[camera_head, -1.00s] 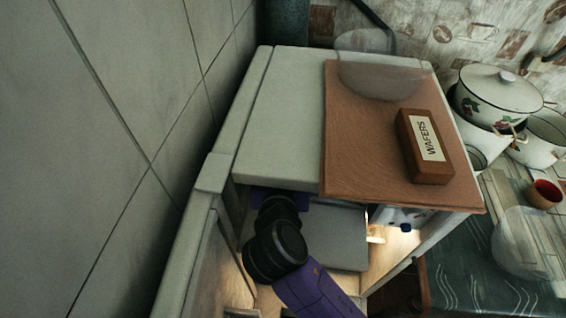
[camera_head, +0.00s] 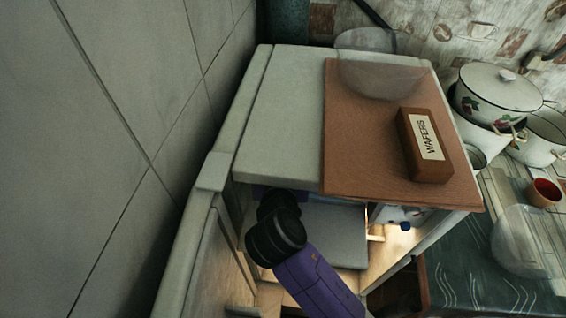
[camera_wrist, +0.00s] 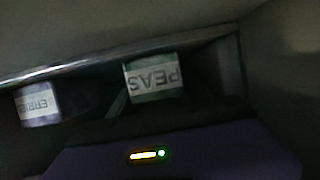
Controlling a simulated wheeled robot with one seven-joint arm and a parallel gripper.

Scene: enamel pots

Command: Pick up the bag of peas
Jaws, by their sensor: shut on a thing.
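The bag of peas (camera_wrist: 153,78) shows in the wrist view, inside a dark compartment, with a pale label reading PEAS upside down. My gripper (camera_wrist: 155,101) is at its near side and shut on it; the fingers are mostly lost in the dark, so the exact grip is hard to see. In the head view, my arm reaches into the open fridge under its top, and both the gripper and the bag are hidden there.
Another labelled package (camera_wrist: 38,104) lies left of the peas. Compartment walls are close around. On the fridge top (camera_head: 285,110) are a brown mat (camera_head: 360,170), a wafers box (camera_head: 424,145) and a clear bowl (camera_head: 380,75). Enamel pots (camera_head: 497,95) stand at right.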

